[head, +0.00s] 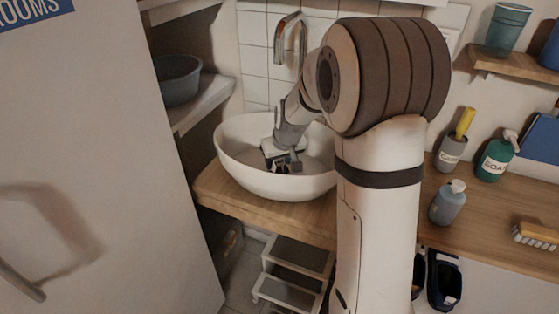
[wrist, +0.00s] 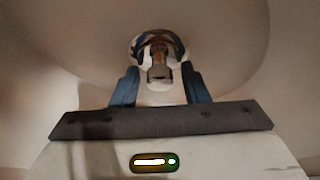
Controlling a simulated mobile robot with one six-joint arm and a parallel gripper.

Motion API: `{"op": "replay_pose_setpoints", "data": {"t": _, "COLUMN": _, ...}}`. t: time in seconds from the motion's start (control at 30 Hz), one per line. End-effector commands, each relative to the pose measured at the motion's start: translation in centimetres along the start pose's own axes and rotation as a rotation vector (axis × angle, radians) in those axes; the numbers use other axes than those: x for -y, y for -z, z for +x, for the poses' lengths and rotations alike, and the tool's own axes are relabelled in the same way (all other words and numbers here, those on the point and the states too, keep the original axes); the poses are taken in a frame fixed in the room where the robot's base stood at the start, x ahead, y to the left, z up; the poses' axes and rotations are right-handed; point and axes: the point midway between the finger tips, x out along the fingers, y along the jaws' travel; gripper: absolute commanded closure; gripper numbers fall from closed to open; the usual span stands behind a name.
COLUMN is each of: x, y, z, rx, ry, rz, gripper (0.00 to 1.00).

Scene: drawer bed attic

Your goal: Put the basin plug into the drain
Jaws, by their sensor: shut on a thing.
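The white basin (head: 235,165) stands on the wooden counter, and its pale inner wall fills most of the wrist view. My gripper (head: 284,165) reaches down inside the basin, close to its bottom. In the wrist view my gripper (wrist: 160,78) has its two blue fingers on either side of a small grey piece, which I take to be the basin plug (wrist: 160,73). A shiny round shape with a pale rim, perhaps the drain (wrist: 138,48), shows just beyond and around the plug. Whether the plug touches it or sits in it, I cannot tell. In the head view my gripper hides the plug.
A step stool (head: 290,275) is below. A white door is at left.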

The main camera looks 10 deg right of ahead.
Motion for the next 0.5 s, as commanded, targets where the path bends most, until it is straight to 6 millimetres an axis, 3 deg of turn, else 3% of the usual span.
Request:
{"op": "replay_pose_setpoints", "data": {"t": 0.03, "x": -0.02, "y": 0.07, "z": -0.03, "rx": -0.002, "ry": 0.000, "rz": 0.000, "gripper": 0.81}}
{"op": "replay_pose_setpoints", "data": {"t": 0.07, "x": -0.03, "y": 0.06, "z": -0.03, "rx": -0.002, "ry": 0.000, "rz": 0.001, "gripper": 0.57}}
{"op": "replay_pose_setpoints", "data": {"t": 0.1, "x": -0.03, "y": 0.07, "z": -0.03, "rx": -0.002, "ry": -0.001, "rz": 0.001, "gripper": 0.54}}
{"op": "replay_pose_setpoints", "data": {"t": 0.3, "x": -0.06, "y": 0.05, "z": -0.04, "rx": -0.001, "ry": -0.001, "rz": 0.001, "gripper": 0.38}}
{"op": "replay_pose_setpoints", "data": {"t": 0.5, "x": -0.09, "y": 0.04, "z": -0.05, "rx": -0.001, "ry": -0.001, "rz": 0.002, "gripper": 0.37}}
